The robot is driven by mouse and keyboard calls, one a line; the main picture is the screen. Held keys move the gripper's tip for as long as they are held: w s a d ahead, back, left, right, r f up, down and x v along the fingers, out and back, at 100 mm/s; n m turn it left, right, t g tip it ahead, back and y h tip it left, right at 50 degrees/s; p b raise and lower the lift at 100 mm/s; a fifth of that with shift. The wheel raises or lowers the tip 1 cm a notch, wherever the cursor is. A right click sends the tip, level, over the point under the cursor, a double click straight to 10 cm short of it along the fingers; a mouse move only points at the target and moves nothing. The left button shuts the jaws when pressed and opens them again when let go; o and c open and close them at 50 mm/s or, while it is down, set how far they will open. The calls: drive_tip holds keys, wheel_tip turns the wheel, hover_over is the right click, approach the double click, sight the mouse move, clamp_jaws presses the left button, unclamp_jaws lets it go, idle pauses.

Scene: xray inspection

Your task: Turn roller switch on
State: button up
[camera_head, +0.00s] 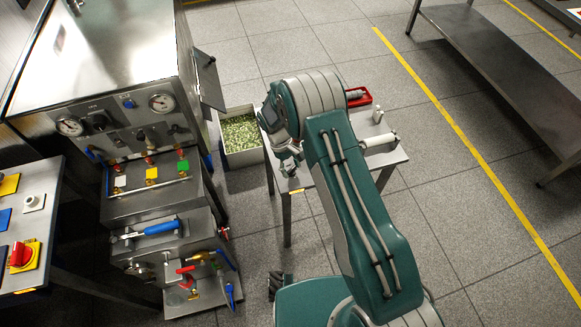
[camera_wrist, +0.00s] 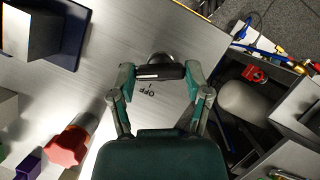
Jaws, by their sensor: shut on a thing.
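The roller switch (camera_wrist: 160,72) shows in the wrist view as a black bar-shaped knob with a white line, on a round grey base. It sits on a metal panel (camera_wrist: 115,42), and an upside-down OFF mark is printed beside it. My gripper (camera_wrist: 160,76) has its two fingers closed on opposite ends of the knob. In the head view my gripper (camera_head: 289,163) shows small beside the folded teal arm, and its contact with the switch cannot be made out there.
In the wrist view a red knob (camera_wrist: 67,147) is at lower left and a red valve (camera_wrist: 255,74) at right. The head view shows a steel machine with gauges (camera_head: 162,102), a bin (camera_head: 241,137) and a side table (camera_head: 393,158).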

drive_tip(key=shift+w, duration=0.1)
drive_tip(key=o, duration=1.2)
drive_tip(key=shift+c, duration=0.2)
drive_tip(key=v, duration=1.2)
drive_tip(key=shift+f, duration=0.1)
